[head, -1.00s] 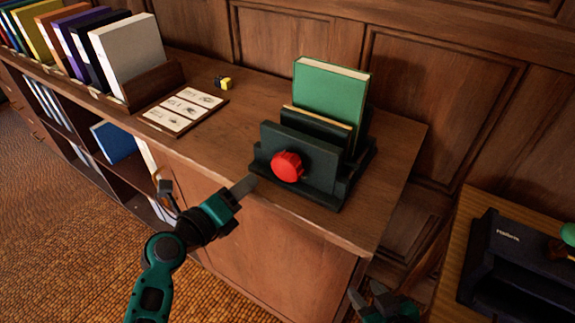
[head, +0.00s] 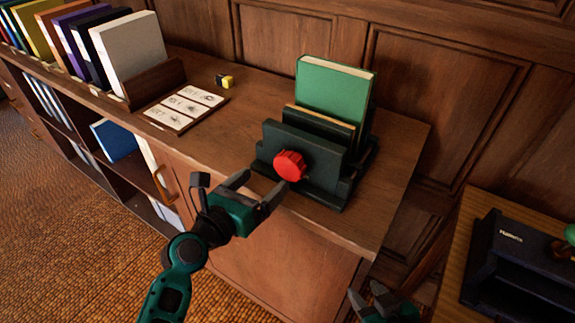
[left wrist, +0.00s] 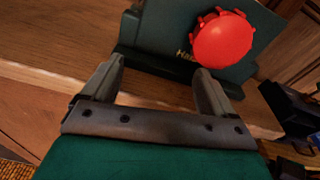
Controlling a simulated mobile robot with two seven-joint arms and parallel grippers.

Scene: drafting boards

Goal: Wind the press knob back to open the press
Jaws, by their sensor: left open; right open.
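The press (head: 330,171) is a dark green frame on top of the wooden cabinet, with a green book (head: 333,92) standing upright in it. Its red ridged knob (head: 290,165) faces the front. In the left wrist view the knob (left wrist: 222,39) shows beyond the right fingertip, up and to the right. My left gripper (head: 261,183) is open and empty, just in front of and left of the knob; I see no contact in the left wrist view (left wrist: 160,68). My right gripper (head: 372,295) is at the bottom edge, partly cut off, open and away from the press.
An instruction card (head: 186,108) lies left of the press, with a small yellow and black object (head: 224,80) behind it. A row of binders (head: 126,56) stands at the far left. A dark blue device (head: 515,265) sits on a separate table at right.

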